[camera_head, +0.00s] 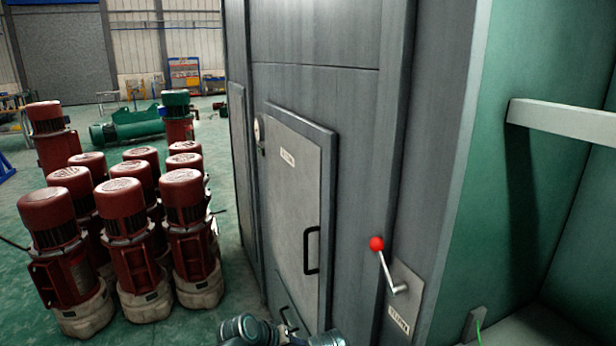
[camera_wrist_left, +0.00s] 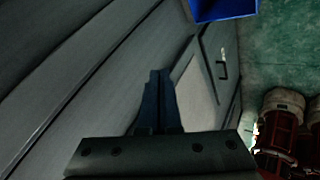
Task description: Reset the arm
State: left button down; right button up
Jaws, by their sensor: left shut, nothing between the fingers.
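My left gripper (camera_wrist_left: 160,90) shows in the left wrist view with its two dark fingers together and nothing between them. It is in front of the grey cabinet wall, and no contact with it can be made out. In the head view, parts of my arm (camera_head: 248,329) show at the bottom edge, low in front of the cabinet door; the fingers cannot be made out there. My right gripper is in neither view.
A grey cabinet (camera_head: 335,90) has a shut door (camera_head: 290,205) with a black handle (camera_head: 312,250). A red-knobbed lever (camera_head: 388,268) sits right of it. Several red motors (camera_head: 120,205) stand left on green floor. A blue object (camera_wrist_left: 224,8) shows above the gripper.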

pick_arm(q)
jog(key=s+a+f+m+g+y, duration=0.1)
jog(key=s+a+f+g+y, duration=0.2)
jog(key=s+a, duration=0.3)
jog(key=s+a+f+g+y, duration=0.2)
jog(key=s+a+f+y, duration=0.1)
jog(key=a, duration=0.5)
jog(key=s+d+m+g+y, duration=0.1)
jog(key=s+d+m, duration=0.2)
jog(key=d, duration=0.7)
jog(key=s, duration=0.2)
jog(key=shift+s+d+m+y, duration=0.3)
jog(key=shift+s+m, duration=0.05)
jog(key=shift+m, duration=0.05)
